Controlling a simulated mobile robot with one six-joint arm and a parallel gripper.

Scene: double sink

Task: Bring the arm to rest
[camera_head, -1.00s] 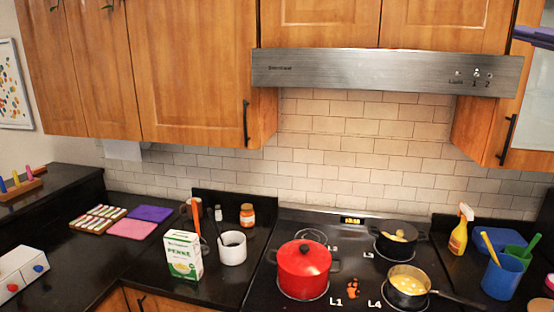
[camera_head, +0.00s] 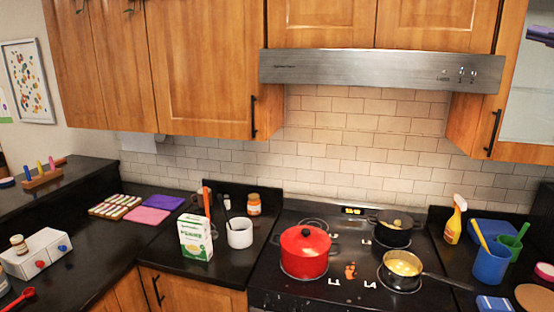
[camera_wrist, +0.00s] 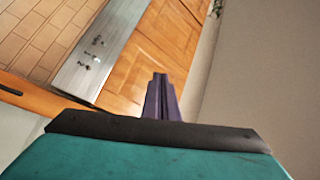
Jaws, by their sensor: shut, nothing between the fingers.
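My gripper (camera_wrist: 160,98) is shut and empty in the wrist view, its dark purple fingers together. Beyond it are the wooden cabinets, the range hood and the wall tiles, seen tilted. In the head view only a small purple part of my arm shows at the top right edge, in front of the right cabinet. The fingers touch nothing that I can see.
The range hood (camera_head: 380,70) and wooden cabinets (camera_head: 200,75) hang above the counter. A red pot (camera_head: 305,252), a black pot (camera_head: 392,228) and a pan (camera_head: 402,268) stand on the stove. A penne box (camera_head: 195,239) and a white mug (camera_head: 240,233) stand left of it.

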